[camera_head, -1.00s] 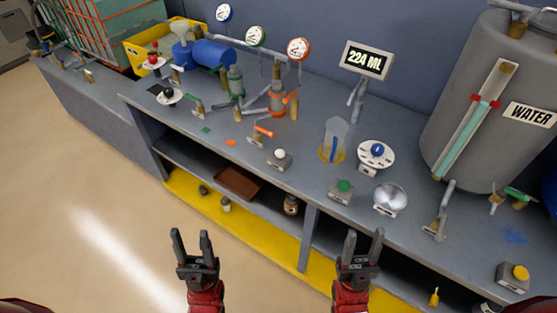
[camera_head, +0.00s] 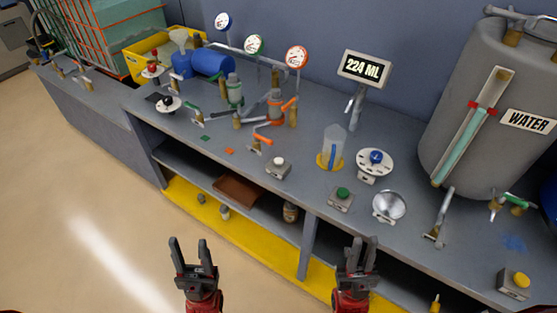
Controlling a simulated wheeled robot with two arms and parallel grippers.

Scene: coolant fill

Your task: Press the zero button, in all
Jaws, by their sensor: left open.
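Three small grey button boxes sit on the bench: one with a white button (camera_head: 279,161), one with a green button (camera_head: 342,193), and one with a yellow button (camera_head: 521,280) at the lower right. No label that I can read tells which is the zero button. A display (camera_head: 364,68) reads "224 ML". A clear measuring vessel (camera_head: 333,148) stands on a yellow ring near the green button. My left gripper (camera_head: 193,250) and my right gripper (camera_head: 362,248) are both open and empty, in front of the bench and apart from all the buttons.
A grey tank (camera_head: 445,130) marked WATER stands at the right. A white dial with a blue knob (camera_head: 376,158) and a metal funnel (camera_head: 388,206) are beside the green button. Valves, pipes and gauges fill the left.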

